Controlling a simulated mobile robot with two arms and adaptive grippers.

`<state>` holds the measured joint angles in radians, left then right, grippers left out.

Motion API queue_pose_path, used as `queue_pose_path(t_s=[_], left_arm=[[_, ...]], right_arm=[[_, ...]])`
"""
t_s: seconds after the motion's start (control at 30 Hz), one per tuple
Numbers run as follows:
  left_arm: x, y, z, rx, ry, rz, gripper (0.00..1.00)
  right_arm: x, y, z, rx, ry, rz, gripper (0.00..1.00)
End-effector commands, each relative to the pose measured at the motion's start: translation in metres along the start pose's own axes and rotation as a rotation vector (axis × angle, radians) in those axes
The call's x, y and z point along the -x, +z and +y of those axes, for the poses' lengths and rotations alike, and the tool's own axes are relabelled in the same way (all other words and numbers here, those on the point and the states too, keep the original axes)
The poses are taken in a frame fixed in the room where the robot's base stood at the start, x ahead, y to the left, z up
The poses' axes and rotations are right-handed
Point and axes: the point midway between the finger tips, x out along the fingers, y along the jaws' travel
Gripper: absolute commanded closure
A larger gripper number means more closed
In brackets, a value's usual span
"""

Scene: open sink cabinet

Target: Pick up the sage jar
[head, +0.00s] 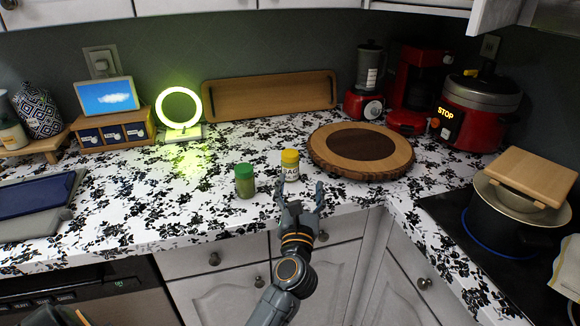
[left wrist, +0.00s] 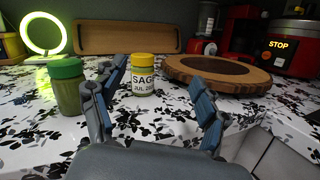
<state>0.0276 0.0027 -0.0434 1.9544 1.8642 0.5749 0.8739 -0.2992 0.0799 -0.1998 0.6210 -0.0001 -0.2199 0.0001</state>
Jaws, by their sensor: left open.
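The sage jar (head: 290,166) stands upright on the floral counter, with a yellow lid and a white label. My left gripper (head: 301,197) is open at the counter's front edge, just in front of the jar. In the left wrist view my left gripper (left wrist: 155,105) has its blue-padded fingers apart, with the jar beyond them, nearer the left finger. Nothing is between the fingers. My right gripper is not in view.
A green-lidded jar (head: 245,181) stands close to the left of the sage jar; it is left of my left finger in the wrist view (left wrist: 67,88). A round wooden board (head: 325,160) lies to the right. A wooden tray (head: 225,92) leans at the back wall.

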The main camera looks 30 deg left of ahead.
Motion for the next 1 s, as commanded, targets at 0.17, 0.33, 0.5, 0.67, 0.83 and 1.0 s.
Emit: queue_pose_path(t_s=[0.17,0.33,0.5,0.67,0.83,1.0], left_arm=[[-0.009,-0.037,0.007,0.196,0.086,0.178,0.26],[-0.025,-0.046,0.009,0.226,0.102,0.210,0.26],[-0.058,-0.052,0.012,0.222,0.100,0.207,0.26],[-0.082,-0.059,0.014,0.222,0.100,0.208,0.26],[-0.092,-0.062,0.014,0.224,0.099,0.208,0.26],[-0.115,-0.066,0.017,0.221,0.101,0.206,0.26]], right_arm=[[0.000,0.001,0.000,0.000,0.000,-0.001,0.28],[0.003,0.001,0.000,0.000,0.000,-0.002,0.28],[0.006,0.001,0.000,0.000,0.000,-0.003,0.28],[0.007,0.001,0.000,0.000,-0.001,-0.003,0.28],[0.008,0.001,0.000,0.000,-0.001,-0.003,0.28],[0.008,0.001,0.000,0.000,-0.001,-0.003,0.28]])
